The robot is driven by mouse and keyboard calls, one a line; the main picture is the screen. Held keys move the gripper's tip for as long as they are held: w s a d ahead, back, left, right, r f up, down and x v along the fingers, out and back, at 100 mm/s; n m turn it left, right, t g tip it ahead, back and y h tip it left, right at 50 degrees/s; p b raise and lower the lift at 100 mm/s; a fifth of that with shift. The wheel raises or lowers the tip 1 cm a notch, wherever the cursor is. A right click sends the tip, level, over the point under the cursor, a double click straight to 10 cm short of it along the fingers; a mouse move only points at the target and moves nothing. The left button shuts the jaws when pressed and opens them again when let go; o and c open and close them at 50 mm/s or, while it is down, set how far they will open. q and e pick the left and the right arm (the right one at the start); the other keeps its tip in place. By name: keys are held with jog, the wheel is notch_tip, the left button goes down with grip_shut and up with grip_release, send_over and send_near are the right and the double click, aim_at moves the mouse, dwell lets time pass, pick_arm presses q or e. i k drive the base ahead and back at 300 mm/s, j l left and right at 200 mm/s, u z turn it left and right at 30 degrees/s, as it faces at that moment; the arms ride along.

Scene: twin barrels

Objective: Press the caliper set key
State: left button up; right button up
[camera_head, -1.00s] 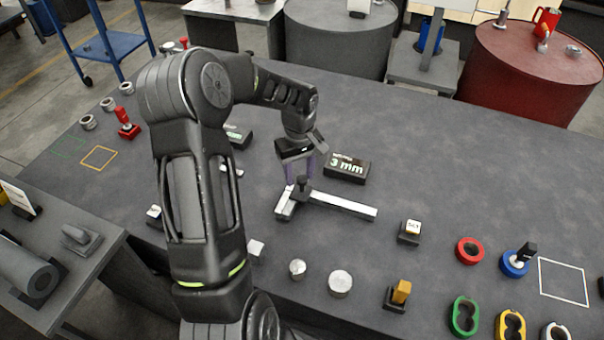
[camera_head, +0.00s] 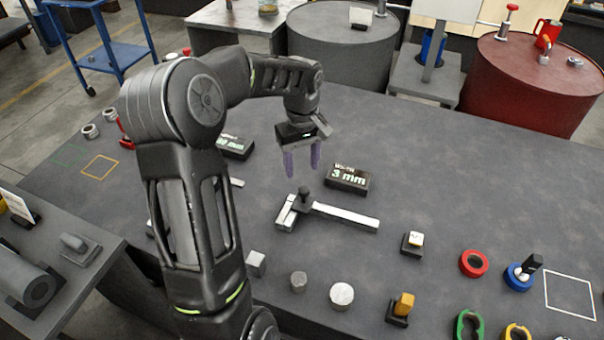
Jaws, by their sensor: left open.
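The set key (camera_head: 413,241) is a small block with a pale cap on a black base, on the table right of the caliper. The caliper (camera_head: 340,217) lies flat, with a pale beam and a dark knob (camera_head: 304,193) on its slider. A black display (camera_head: 347,179) behind it reads "3 mm". My left gripper (camera_head: 302,163) is above the table, behind the caliper and left of the display. Its two purple fingers are apart with nothing between them. My right gripper is not in view.
A second display (camera_head: 235,146) stands left of my gripper. Metal cylinders (camera_head: 341,295), a yellow-topped block (camera_head: 400,307) and a red ring (camera_head: 473,263) stand toward the front. The table between the display and its back right edge is clear.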

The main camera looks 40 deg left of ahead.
aim_at(415, 239)
jog(key=k, duration=1)
